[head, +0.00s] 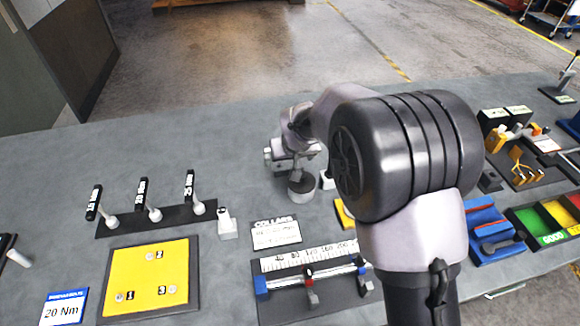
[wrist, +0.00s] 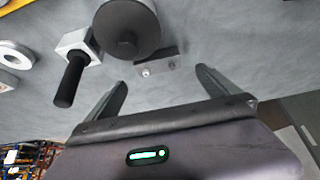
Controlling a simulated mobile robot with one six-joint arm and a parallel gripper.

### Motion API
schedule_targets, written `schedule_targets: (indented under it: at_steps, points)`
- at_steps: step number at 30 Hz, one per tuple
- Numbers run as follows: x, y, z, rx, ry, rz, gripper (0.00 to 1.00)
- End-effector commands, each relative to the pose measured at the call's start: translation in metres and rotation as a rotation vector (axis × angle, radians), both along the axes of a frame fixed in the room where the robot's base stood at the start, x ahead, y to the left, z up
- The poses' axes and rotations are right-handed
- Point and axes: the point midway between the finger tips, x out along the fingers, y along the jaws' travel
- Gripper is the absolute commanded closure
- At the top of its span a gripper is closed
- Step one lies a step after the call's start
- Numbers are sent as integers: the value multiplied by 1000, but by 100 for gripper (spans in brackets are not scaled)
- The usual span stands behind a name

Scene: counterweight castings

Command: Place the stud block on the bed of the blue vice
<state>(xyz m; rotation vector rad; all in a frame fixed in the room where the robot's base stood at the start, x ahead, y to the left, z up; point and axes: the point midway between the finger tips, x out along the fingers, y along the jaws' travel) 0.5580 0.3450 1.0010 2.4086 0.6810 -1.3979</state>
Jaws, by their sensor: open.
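A pale block with a dark rod-like stud (wrist: 80,50), which looks like the stud block, sits at upper left in the wrist view. In the head view a pale block (head: 326,180), probably the same one, shows partly behind my arm. My gripper (wrist: 161,77) is open, with nothing between its fingers; the block is apart from them, beyond the left fingertip. In the head view my gripper (head: 290,157) is over the far part of the bench, its fingers unclear. The blue vice (head: 490,228) stands right of my arm, its left side close to my arm's outline.
A dark round cylinder (wrist: 128,28) stands beside the block, also in the head view (head: 301,187). A small grey piece (wrist: 160,66) lies near the fingertips. The collar rail (head: 310,283), yellow board (head: 150,278) and coloured bins (head: 550,222) occupy the near bench. The far left bench is clear.

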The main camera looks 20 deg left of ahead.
Motion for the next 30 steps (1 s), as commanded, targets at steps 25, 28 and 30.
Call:
schedule_targets:
  at_steps: [25,28,30]
  points:
    - [31,16,-64,1,-1,-1,31]
    - [31,16,-64,1,1,-2,51]
    - [31,16,-64,1,1,-2,65]
